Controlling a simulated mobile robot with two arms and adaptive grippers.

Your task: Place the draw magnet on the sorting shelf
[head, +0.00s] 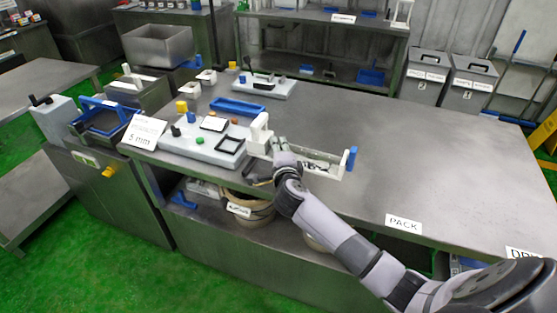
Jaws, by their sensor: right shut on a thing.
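My right gripper (262,180) is at the front edge of the steel table, just below and left of a long pale tray. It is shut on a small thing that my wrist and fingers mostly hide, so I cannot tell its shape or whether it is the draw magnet. I cannot pick out the draw magnet elsewhere. A steel shelf unit (325,73) stands behind the table with a label on its top edge and a few items on it. I cannot tell whether it is the sorting shelf. My left gripper is not in view.
The long tray (318,156) with a blue end handle (351,158) lies beside my gripper, near a white upright block (260,134). A grey board (205,148) with small parts is to the left. The table's right side (430,150) is clear. Two grey bins (425,75) stand behind.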

